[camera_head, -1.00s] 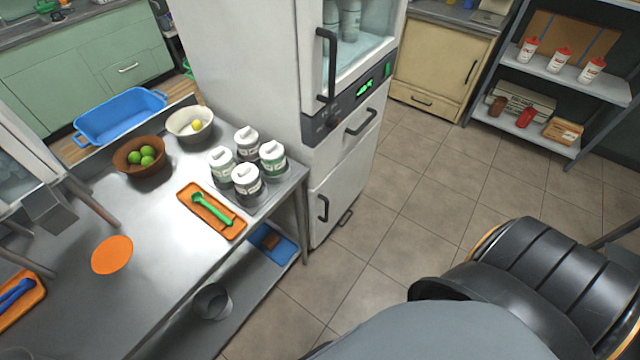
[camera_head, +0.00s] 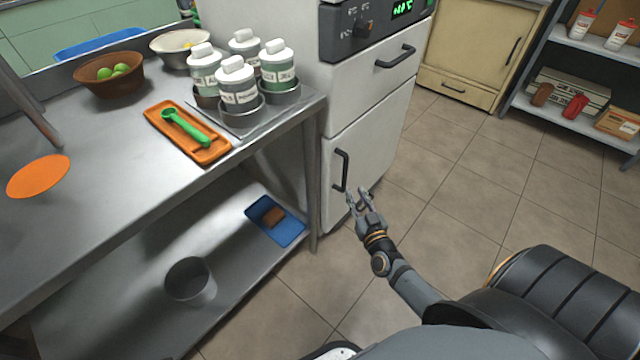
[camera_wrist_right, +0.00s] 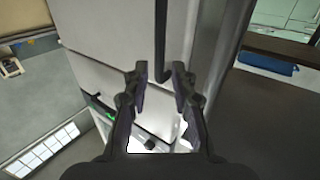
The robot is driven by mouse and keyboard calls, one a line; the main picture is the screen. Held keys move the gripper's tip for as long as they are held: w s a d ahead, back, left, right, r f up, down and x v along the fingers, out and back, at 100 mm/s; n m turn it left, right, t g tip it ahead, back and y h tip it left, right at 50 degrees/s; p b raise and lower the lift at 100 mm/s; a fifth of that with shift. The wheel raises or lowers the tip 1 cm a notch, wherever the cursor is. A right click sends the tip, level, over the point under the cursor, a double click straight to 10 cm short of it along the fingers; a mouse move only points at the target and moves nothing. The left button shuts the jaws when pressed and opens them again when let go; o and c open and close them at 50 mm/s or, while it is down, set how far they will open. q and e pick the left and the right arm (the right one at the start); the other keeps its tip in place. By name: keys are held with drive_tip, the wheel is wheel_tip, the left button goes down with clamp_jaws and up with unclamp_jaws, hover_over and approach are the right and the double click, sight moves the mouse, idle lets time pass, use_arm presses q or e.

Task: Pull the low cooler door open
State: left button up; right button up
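The low cooler door (camera_head: 370,145) is a white panel at the bottom of the tall cooler, and it looks shut. Its black upright handle (camera_head: 341,170) is near the door's left edge. My right gripper (camera_head: 357,195) is open and empty, just right of the handle's lower end and close to it. In the right wrist view, the handle (camera_wrist_right: 161,40) runs down from the top edge toward the gap between the open fingers (camera_wrist_right: 160,82). I cannot tell whether the handle lies between the fingertips in depth. My left gripper is out of view.
A steel table (camera_head: 75,150) with white-lidded jars (camera_head: 238,85) and an orange tray (camera_head: 186,133) stands left of the cooler. Its lower shelf (camera_head: 235,250) holds a blue tray (camera_head: 289,231) and a grey pot (camera_head: 190,282). Tiled floor (camera_head: 460,180) right of the door is clear.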

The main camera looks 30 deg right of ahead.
sight(346, 173)
drive_tip(key=w+b, duration=0.1)
drive_tip(key=w, duration=0.2)
drive_tip(key=w+d, duration=0.1)
drive_tip(key=w, duration=0.2)
drive_tip(key=w+b, duration=0.1)
drive_tip(key=w, duration=0.2)
drive_tip(key=shift+w+d+r+b, duration=0.1)
drive_tip(key=shift+d+b, duration=0.25)
drive_tip(key=shift+w+d, duration=0.1)
drive_tip(key=shift+w, duration=0.45)
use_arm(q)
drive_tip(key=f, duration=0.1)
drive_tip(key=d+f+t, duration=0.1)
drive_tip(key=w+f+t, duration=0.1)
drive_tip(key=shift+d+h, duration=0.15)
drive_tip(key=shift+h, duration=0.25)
use_arm(e)
drive_tip(key=shift+c, duration=0.3)
clamp_jaws()
